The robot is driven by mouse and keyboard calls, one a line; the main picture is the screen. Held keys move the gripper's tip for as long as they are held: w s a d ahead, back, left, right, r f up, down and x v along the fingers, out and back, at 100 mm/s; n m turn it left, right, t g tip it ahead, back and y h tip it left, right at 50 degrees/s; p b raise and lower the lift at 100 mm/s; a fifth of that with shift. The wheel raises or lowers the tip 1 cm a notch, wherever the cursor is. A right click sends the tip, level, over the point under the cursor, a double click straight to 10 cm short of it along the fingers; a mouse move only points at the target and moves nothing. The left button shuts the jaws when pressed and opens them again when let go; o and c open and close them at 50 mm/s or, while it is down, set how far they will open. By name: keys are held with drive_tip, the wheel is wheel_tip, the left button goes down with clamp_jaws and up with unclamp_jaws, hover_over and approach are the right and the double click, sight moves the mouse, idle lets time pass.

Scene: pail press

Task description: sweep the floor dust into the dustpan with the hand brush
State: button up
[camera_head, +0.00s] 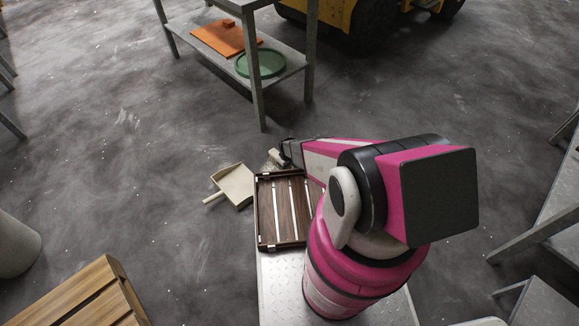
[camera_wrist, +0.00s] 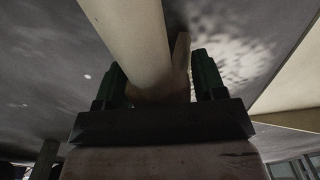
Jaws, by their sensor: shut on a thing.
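A beige dustpan (camera_head: 236,185) lies on the dark floor left of my arm, its handle pointing to the lower left. The hand brush (camera_head: 276,158) is pale and small in the head view, just to the upper right of the dustpan. My gripper (camera_head: 286,153) is low over the floor there. In the wrist view my gripper (camera_wrist: 155,88) is shut on the brush, with its pale handle (camera_wrist: 130,40) between the dark fingers. A pale speckled patch (camera_wrist: 238,62) shows beside the handle; I cannot tell if it is bristles or dust. Small white specks are scattered across the floor.
A grey metal shelf table (camera_head: 262,95) stands behind, holding an orange board (camera_head: 222,38) and a green round tray (camera_head: 258,64). A dark slatted wooden tray (camera_head: 267,215) lies beside my arm. A wooden crate (camera_head: 85,297) is front left. Floor to the left is open.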

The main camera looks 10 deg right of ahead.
drive_tip(key=shift+g, duration=0.3)
drive_tip(key=shift+s+a+f, duration=0.4)
drive_tip(key=shift+s+a, duration=1.1)
drive_tip(key=shift+s, duration=0.05)
drive_tip(key=shift+s+a+f, duration=0.4)
drive_tip(key=shift+s+a, duration=1.15)
drive_tip(key=shift+s+a+f, duration=0.4)
drive_tip(key=shift+s+a, duration=1.1)
drive_tip(key=shift+s, duration=0.05)
drive_tip(key=shift+r, duration=2.05)
drive_tip(key=w+d, duration=0.4)
drive_tip(key=d, duration=0.2)
drive_tip(key=w+d, duration=0.5)
drive_tip(key=d, duration=0.1)
drive_tip(key=w+d+r, duration=0.1)
drive_tip(key=w+d, duration=0.4)
drive_tip(key=d, duration=0.1)
drive_tip(key=shift+d+r, duration=0.1)
drive_tip(key=shift+d, duration=0.25)
drive_tip(key=shift+w+d+r, duration=0.1)
drive_tip(key=shift+w+d, duration=0.05)
drive_tip(key=shift+f, duration=1.2)
